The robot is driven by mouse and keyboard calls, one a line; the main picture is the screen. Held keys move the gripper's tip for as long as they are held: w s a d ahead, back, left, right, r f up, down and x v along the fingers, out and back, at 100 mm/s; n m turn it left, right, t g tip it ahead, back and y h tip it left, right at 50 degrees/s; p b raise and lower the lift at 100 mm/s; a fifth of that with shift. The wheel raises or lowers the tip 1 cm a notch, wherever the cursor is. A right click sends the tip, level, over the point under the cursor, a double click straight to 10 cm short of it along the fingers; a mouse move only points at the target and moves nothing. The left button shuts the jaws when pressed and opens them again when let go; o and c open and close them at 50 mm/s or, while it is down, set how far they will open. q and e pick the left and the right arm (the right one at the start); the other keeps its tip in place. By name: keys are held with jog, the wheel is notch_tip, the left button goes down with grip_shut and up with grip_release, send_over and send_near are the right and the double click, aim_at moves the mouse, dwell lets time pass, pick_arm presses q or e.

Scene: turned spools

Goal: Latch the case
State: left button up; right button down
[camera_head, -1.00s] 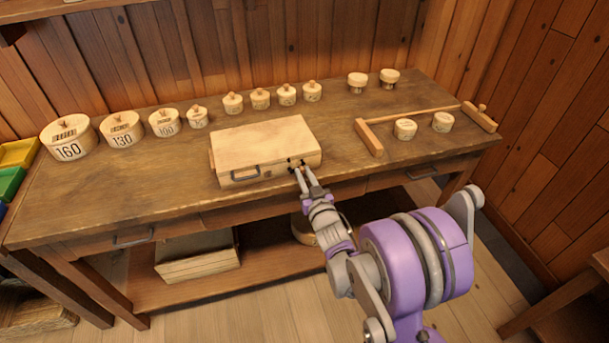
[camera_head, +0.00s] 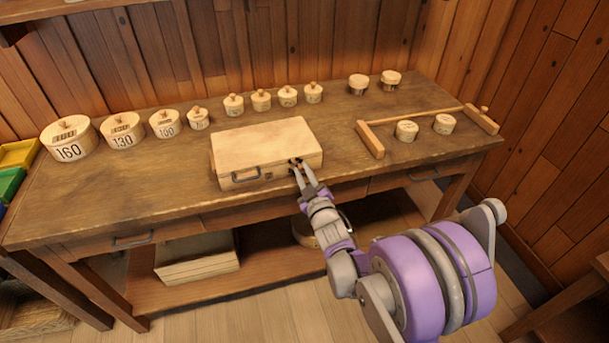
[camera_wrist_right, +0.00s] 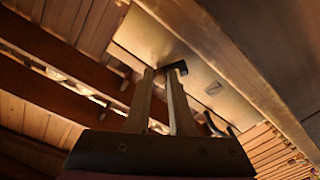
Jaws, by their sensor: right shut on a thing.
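The wooden case (camera_head: 262,142) sits near the front edge of the workbench with its lid down. Its dark handle (camera_head: 245,175) is on the front face; the handle also shows in the right wrist view (camera_wrist_right: 213,125). My right gripper (camera_head: 297,165) is at the right part of the case front. In the right wrist view its fingers (camera_wrist_right: 161,73) reach the case front and are shut on a small dark latch (camera_wrist_right: 181,67). The fingertips partly hide the latch, so its exact position is unclear. My left gripper is not in view.
Numbered round lidded boxes (camera_head: 122,131) and small knobbed ones (camera_head: 261,99) stand behind the case. A wooden rail frame (camera_head: 371,140) with turned pieces (camera_head: 406,130) is to the right. The bench (camera_head: 120,190) is clear left of the case.

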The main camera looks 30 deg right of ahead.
jog(key=n, duration=0.4)
jog(key=a+r+n+b, duration=0.1)
jog(key=shift+w+a+n, duration=0.1)
jog(key=shift+n, duration=0.3)
dwell(0.4)
jog(key=c, duration=0.8)
grip_release()
jog(key=shift+o, duration=0.2)
jog(key=s+a, duration=0.2)
jog(key=s, duration=0.8)
jog(key=shift+s, duration=0.3)
jog(key=shift+a, duration=0.15)
